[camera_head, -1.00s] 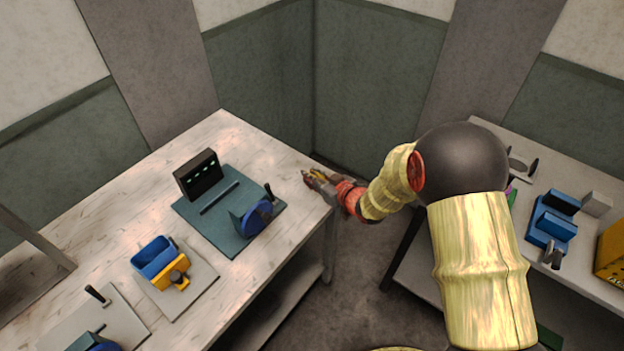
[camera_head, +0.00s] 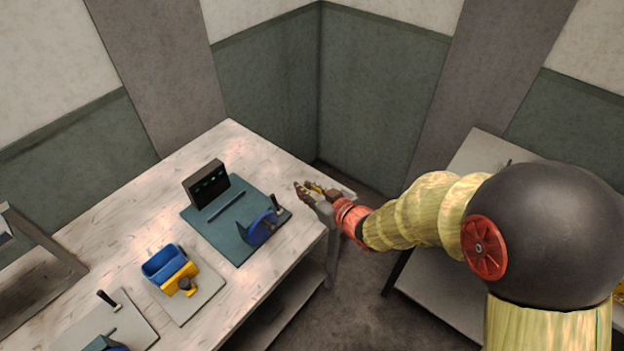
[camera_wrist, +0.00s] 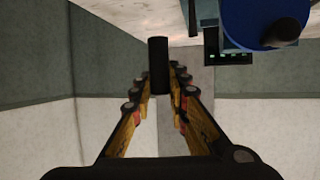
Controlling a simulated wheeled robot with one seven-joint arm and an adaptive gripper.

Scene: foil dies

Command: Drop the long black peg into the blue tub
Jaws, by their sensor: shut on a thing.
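My gripper (camera_head: 308,193) is over the right end of the long pale table. In the wrist view its fingers (camera_wrist: 159,82) are shut on a black peg (camera_wrist: 158,60), which sticks out beyond the fingertips. The peg is hard to make out in the head view. The blue tub (camera_head: 162,262) stands on a grey board on the same table, left of and nearer than the gripper, with a yellow block against its near right side. The gripper is well apart from the tub.
Between them lies a teal board (camera_head: 236,246) with a dark box with green lights (camera_head: 206,184), a dark bar and a blue disc (camera_head: 262,227) beside a short black post. Another grey board (camera_head: 135,328) is at lower left. Bare tabletop lies behind the teal board.

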